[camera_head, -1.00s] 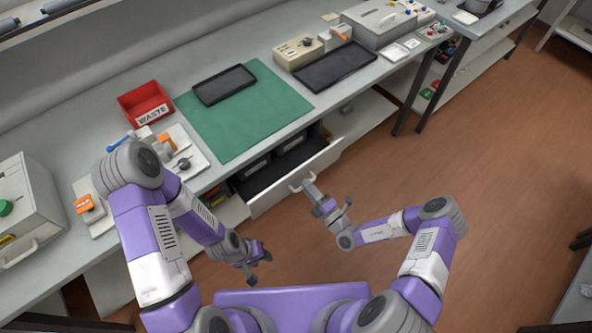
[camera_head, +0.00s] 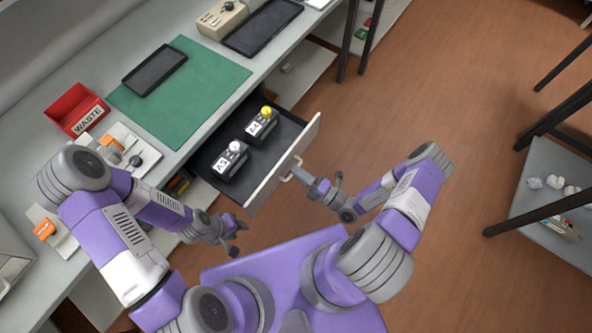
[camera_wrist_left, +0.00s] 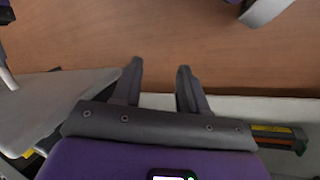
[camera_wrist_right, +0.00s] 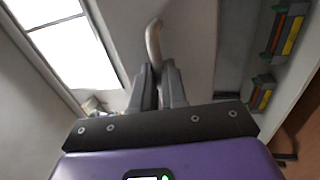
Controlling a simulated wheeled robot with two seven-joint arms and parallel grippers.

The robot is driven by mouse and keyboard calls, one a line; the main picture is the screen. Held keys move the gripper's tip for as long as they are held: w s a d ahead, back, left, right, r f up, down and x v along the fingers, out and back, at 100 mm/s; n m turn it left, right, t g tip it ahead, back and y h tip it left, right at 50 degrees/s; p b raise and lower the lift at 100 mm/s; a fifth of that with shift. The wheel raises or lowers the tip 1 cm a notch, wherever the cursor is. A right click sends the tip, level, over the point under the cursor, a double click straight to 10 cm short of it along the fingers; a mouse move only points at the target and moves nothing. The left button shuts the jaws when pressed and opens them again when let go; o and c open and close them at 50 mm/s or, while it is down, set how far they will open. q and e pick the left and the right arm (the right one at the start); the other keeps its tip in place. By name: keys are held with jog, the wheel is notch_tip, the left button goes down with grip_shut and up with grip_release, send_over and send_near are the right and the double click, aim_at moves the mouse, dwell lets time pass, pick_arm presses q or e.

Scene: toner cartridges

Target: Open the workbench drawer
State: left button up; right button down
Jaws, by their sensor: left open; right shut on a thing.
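The workbench drawer (camera_head: 205,163) is pulled well out under the bench top. Two dark cartridges lie inside it, one with a white knob (camera_head: 231,161) and one with a yellow knob (camera_head: 262,124). My right gripper (camera_head: 297,171) is shut on the handle (camera_head: 289,174) at the middle of the white drawer front (camera_head: 268,186). In the right wrist view the curved handle (camera_wrist_right: 154,45) runs down between the fingers (camera_wrist_right: 158,80). My left gripper (camera_head: 240,232) is open and empty, left of the drawer over the floor; its two fingers (camera_wrist_left: 160,80) show apart in the left wrist view.
A green mat (camera_head: 190,100) with a black tray (camera_head: 155,70) lies on the bench. A red WASTE bin (camera_head: 74,110) stands at its left. A grey table (camera_head: 545,195) stands at the far right.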

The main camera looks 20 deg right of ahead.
jog(key=c, duration=1.2)
grip_release()
jog(key=shift+o, duration=0.2)
jog(key=v, duration=0.7)
jog(key=shift+s+d, duration=0.2)
jog(key=shift+a, duration=0.1)
